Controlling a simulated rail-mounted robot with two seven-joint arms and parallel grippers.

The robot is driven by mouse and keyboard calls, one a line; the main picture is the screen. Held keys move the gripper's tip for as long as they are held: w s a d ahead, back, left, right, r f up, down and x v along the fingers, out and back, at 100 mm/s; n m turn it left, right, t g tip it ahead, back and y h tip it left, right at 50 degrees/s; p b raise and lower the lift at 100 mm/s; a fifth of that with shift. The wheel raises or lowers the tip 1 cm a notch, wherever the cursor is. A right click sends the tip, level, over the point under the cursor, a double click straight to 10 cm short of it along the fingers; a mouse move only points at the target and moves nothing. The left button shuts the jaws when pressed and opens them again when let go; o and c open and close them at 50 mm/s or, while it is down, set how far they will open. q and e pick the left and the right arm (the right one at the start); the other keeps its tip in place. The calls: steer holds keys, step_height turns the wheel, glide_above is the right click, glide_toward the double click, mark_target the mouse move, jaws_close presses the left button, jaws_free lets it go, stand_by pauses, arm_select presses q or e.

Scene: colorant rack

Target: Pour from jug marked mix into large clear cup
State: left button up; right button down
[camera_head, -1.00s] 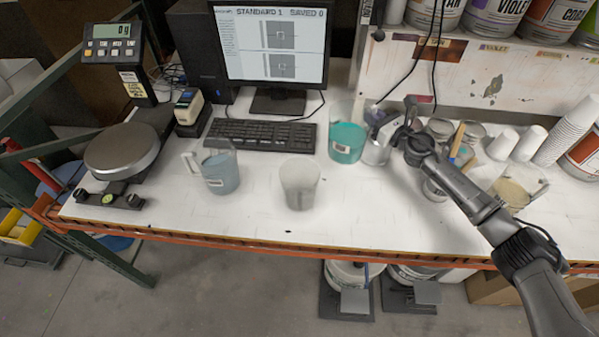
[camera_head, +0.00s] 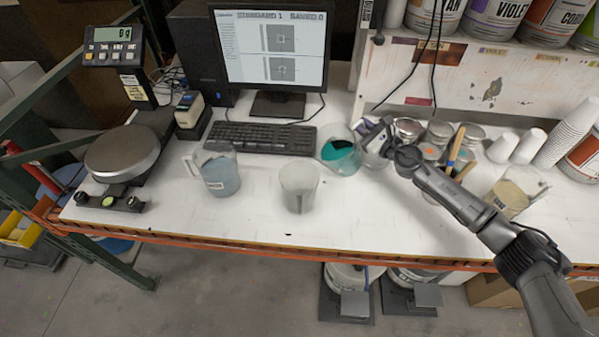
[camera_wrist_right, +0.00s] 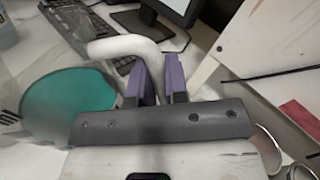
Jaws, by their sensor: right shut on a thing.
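A clear jug with teal liquid (camera_head: 342,158) is tilted to the left near the keyboard. My right gripper (camera_head: 376,136) is shut on its handle. In the right wrist view the purple-lined fingers of the gripper (camera_wrist_right: 158,82) close around the pale handle (camera_wrist_right: 122,46), with the teal liquid (camera_wrist_right: 70,103) at the left. The large clear cup (camera_head: 299,190) stands upright, left of and nearer than the tilted jug. A second jug (camera_head: 221,172), with blue-grey liquid and a label, stands further left. I cannot read a "mix" mark on either jug. My left gripper is out of view.
A scale (camera_head: 122,153) and a keyboard (camera_head: 262,138) lie left and behind. A jug of beige liquid (camera_head: 510,195), metal cans (camera_head: 440,131) and stacked paper cups (camera_head: 566,135) stand at the right. The front centre of the table is clear.

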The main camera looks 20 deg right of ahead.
mark_target(359, 120)
steer(key=shift+n, duration=0.9)
steer(key=r+p, duration=0.1)
steer(key=p, duration=0.1)
steer(key=a+r+p, duration=0.1)
steer(key=r+p, duration=0.1)
steer(key=a+r+p, duration=0.1)
steer(key=r+p, duration=0.1)
steer(key=shift+s+a+r, duration=0.15)
steer(key=shift+s+r, duration=0.05)
steer(key=shift+s, duration=0.1)
steer(key=shift+a+f, duration=0.15)
steer(key=shift+f, duration=0.2)
steer(key=shift+s+a+r+n+p, duration=0.1)
steer(key=shift+s+r+n+p, duration=0.1)
steer(key=shift+n+p, duration=0.1)
steer(key=shift+w+r, duration=0.15)
steer(key=shift+a+r+n+p, duration=0.4)
steer(key=shift+r+n+p, duration=0.25)
steer(key=shift+p, duration=0.55)
steer(key=shift+s+a+r, duration=0.1)
steer(key=shift+s+a, duration=0.05)
steer(key=shift+s, duration=0.05)
steer(key=shift+a+r+n+p, duration=0.15)
steer(key=shift+a+n+p, duration=0.1)
steer(key=shift+n+p, duration=0.3)
steer(key=shift+s+a, duration=0.1)
steer(key=shift+a+r+p, duration=0.1)
steer(key=shift+p, duration=0.25)
